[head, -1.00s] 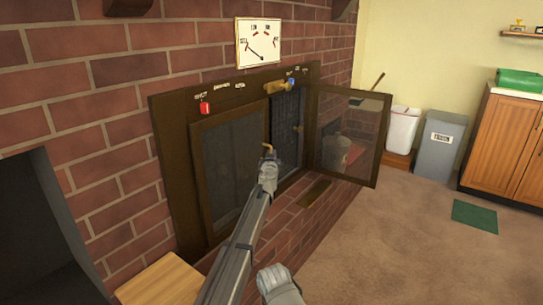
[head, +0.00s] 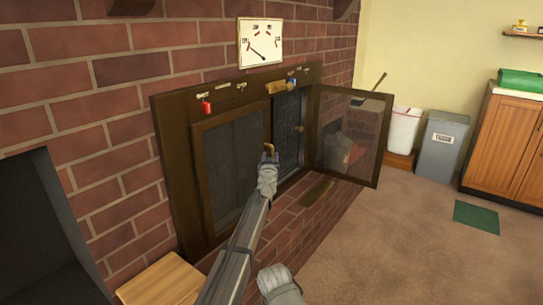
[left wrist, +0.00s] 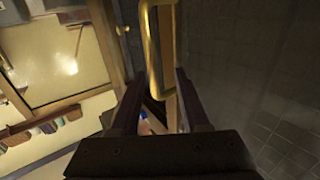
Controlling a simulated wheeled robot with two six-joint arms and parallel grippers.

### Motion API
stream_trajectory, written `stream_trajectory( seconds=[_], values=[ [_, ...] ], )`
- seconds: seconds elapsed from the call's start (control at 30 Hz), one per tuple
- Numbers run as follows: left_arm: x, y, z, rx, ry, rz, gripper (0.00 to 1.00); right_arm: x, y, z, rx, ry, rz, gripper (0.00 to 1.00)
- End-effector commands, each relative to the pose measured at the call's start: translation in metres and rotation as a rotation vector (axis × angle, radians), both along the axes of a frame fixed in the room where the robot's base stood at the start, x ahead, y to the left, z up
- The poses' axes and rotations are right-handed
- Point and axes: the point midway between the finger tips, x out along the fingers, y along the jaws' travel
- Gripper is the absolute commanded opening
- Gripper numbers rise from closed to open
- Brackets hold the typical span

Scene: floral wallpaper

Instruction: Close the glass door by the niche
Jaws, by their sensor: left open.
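The left glass door (head: 230,170), dark-framed, is the one nearer the dark niche (head: 40,230). It stands at or close to its frame; I cannot tell if it is fully shut. Its brass handle (head: 269,149) is at its right edge. My left gripper (head: 268,160) is at this handle. In the left wrist view the brass handle (left wrist: 154,60) runs between the open fingers of the left gripper (left wrist: 160,100). The right glass door (head: 348,135) stands swung wide open, with reflections in its pane.
A brick ledge (head: 290,225) runs below. A wooden stool or block (head: 160,283) stands at lower left.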

Motion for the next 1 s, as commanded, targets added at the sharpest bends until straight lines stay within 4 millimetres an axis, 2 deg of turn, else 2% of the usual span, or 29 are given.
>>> stream_trajectory(
  seconds=[0.03, 0.1, 0.27, 0.63, 0.73, 1.0],
  values=[
    [-0.013, 0.001, 0.000, 0.000, 0.000, -0.002, 0.46, 0.000, 0.000, 0.000, 0.000, 0.000, 0.000, 0.82],
    [-0.026, 0.001, 0.000, 0.000, 0.000, -0.003, 0.46, 0.000, 0.000, 0.000, 0.000, 0.000, 0.000, 0.82],
    [-0.048, 0.002, 0.000, 0.000, 0.000, -0.006, 0.46, 0.000, 0.000, 0.000, 0.000, 0.000, 0.000, 0.82],
    [-0.051, 0.001, 0.001, 0.000, 0.000, -0.008, 0.46, 0.000, 0.000, 0.001, 0.000, 0.000, 0.000, 0.82],
    [-0.051, 0.001, 0.013, 0.000, 0.000, -0.008, 0.46, 0.000, 0.000, 0.013, 0.000, 0.000, -0.001, 0.82],
    [-0.051, 0.000, 0.060, 0.000, 0.000, -0.008, 0.46, 0.000, -0.001, 0.060, -0.004, 0.001, -0.006, 0.82]
  ],
)
